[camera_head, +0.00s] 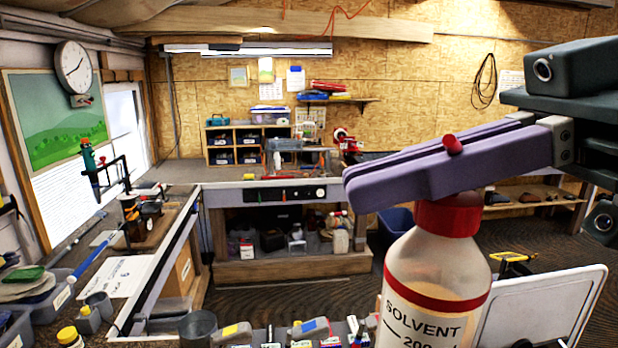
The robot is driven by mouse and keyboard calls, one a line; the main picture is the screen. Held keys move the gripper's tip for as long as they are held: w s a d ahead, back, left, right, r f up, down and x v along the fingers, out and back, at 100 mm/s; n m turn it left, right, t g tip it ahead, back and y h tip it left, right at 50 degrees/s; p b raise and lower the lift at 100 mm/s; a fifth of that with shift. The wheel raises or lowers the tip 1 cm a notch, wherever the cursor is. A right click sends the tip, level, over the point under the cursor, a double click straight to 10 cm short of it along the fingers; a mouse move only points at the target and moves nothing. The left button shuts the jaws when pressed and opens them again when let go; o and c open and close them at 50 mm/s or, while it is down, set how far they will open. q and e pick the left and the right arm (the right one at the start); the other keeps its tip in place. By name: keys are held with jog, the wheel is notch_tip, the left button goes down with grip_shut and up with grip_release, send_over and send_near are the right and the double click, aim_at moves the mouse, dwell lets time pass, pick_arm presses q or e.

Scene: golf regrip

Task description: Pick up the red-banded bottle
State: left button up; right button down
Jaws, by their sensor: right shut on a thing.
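The red-banded bottle (432,272) is large in the front right of the head view. It is a pale, translucent bottle with a red collar, a red band and the printed word "SOLVENT". My right gripper (440,180) comes in from the right with long purple fingers. It is shut on the bottle at its top, just above the red collar, and a small red tip shows above the fingers. The bottle hangs upright; its lower end is cut off by the frame's bottom edge, so I cannot see what is under it. My left gripper is not in view.
A white-framed panel (545,310) stands right behind the bottle. Small items and a grey cup (198,328) line the near edge. A workbench (160,250) with a clamp runs along the left. A back bench (290,267) holds organizers and tools. Dark floor lies between.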

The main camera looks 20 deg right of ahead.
aim_at(427, 314)
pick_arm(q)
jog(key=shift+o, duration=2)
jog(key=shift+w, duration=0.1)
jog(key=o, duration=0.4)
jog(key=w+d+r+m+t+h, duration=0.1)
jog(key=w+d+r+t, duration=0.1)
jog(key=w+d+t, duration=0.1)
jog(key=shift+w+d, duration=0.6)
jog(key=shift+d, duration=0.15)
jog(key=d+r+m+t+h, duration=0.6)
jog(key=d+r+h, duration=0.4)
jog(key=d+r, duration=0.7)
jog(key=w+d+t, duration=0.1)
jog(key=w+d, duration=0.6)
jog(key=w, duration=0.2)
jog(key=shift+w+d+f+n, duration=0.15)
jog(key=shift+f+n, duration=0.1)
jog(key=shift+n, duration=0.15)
pick_arm(e)
jog(key=a+r+n+g+y, duration=0.1)
jog(key=a+r+n+g, duration=0.2)
jog(key=a+n+g, duration=0.2)
jog(key=shift+a+r+g, duration=0.15)
jog(key=shift+a+g, duration=0.45)
jog(key=shift+a, duration=0.65)
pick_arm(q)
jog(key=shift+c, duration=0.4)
